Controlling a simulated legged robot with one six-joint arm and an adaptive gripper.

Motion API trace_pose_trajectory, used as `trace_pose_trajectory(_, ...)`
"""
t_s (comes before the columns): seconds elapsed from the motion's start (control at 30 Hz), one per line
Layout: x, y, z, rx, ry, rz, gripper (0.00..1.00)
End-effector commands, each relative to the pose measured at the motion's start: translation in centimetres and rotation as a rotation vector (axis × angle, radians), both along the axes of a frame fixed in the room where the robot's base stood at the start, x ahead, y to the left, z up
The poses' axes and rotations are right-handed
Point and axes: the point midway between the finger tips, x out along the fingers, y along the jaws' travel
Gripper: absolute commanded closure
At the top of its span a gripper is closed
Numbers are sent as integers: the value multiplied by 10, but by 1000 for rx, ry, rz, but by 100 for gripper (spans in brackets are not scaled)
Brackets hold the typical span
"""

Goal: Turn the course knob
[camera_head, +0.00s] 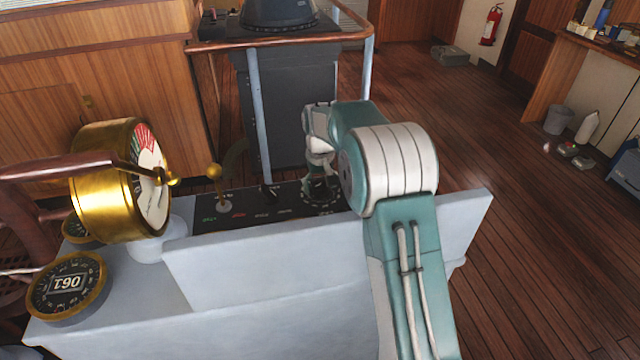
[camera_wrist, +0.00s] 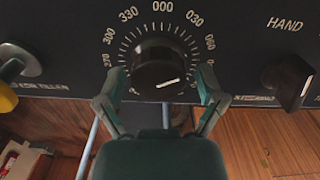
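The course knob (camera_wrist: 157,62) is a round black knob on a dark panel, ringed by a white degree scale with 330, 000 and 030 along the top. Its white pointer line points to the right and slightly up in the wrist view. My gripper (camera_wrist: 162,84) straddles the knob, with one finger on its left and one on its right. The fingers are open, with a visible gap on each side. They cover part of the scale's sides. In the head view, the knob's dial (camera_head: 322,193) shows under my gripper, partly hidden by the arm.
A black HAND switch (camera_wrist: 288,80) sits right of the knob, and a tiller lever (camera_wrist: 14,70) sits left. A raised pale console edge (camera_head: 290,265) lies in front of the panel.

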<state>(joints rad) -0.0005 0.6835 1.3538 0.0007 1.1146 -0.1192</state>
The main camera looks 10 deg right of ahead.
Motion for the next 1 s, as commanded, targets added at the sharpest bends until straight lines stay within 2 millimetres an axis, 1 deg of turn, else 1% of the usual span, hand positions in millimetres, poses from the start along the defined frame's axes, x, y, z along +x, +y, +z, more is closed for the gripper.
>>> trace_pose_trajectory(0.37,1,0,5,-1,-9,-1,1)
trace_pose_trajectory(0.47,2,0,11,-1,-12,-1,1)
trace_pose_trajectory(0.57,2,0,25,0,-13,-1,1)
trace_pose_trajectory(0.8,3,0,75,-1,-12,0,1)
trace_pose_trajectory(0.9,3,1,95,-2,-12,0,1)
trace_pose_trajectory(1.0,3,1,109,-1,-9,0,1)
